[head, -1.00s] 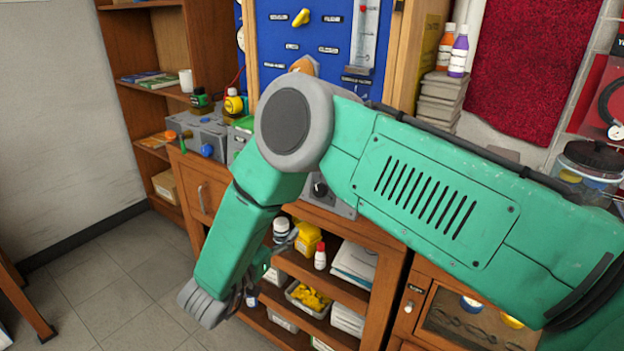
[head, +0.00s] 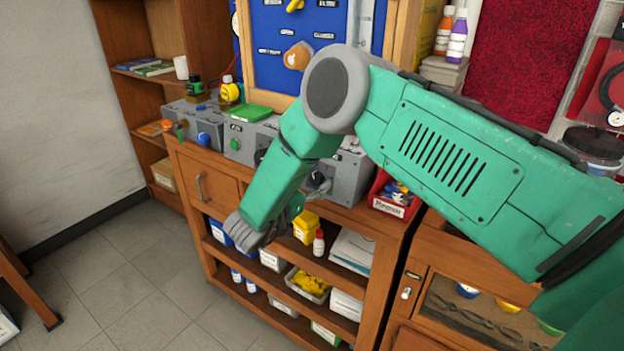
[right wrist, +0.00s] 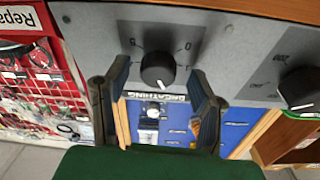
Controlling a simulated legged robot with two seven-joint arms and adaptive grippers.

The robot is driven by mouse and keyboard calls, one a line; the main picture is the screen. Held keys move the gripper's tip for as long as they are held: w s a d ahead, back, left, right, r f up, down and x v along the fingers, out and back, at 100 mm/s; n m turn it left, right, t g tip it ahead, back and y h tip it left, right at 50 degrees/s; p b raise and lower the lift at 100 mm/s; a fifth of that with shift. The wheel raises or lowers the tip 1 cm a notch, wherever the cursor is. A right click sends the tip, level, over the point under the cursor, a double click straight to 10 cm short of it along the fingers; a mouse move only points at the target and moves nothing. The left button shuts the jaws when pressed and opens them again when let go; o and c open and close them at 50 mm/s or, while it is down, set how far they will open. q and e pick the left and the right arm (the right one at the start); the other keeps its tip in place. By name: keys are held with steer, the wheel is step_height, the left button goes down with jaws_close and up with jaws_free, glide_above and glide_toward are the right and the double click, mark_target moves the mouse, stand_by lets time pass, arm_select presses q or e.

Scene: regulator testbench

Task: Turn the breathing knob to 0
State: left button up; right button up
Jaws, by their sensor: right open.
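The breathing knob (right wrist: 158,70) is a black round knob on a grey panel, with the word BREATHING beside it. Its white pointer mark aims down in the right wrist view, while a 0 mark lies to its upper right. My right gripper (right wrist: 160,74) is open, one finger on each side of the knob. I cannot tell whether the fingers touch it. In the head view my right gripper (head: 306,198) is at the front of the right grey box (head: 350,172), partly hidden by my forearm. My left gripper is not in view.
Other grey boxes with a green button (head: 234,144) and a blue knob (head: 203,138) stand left on the bench. A red bin (head: 393,197) stands right of the right box.

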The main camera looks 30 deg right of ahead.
steer(key=shift+d+f, duration=0.15)
steer(key=shift+d, duration=0.55)
steer(key=shift+a, duration=0.3)
steer(key=c, duration=1.1)
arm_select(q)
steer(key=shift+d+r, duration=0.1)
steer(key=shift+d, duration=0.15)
arm_select(e)
steer(key=shift+c, duration=0.2)
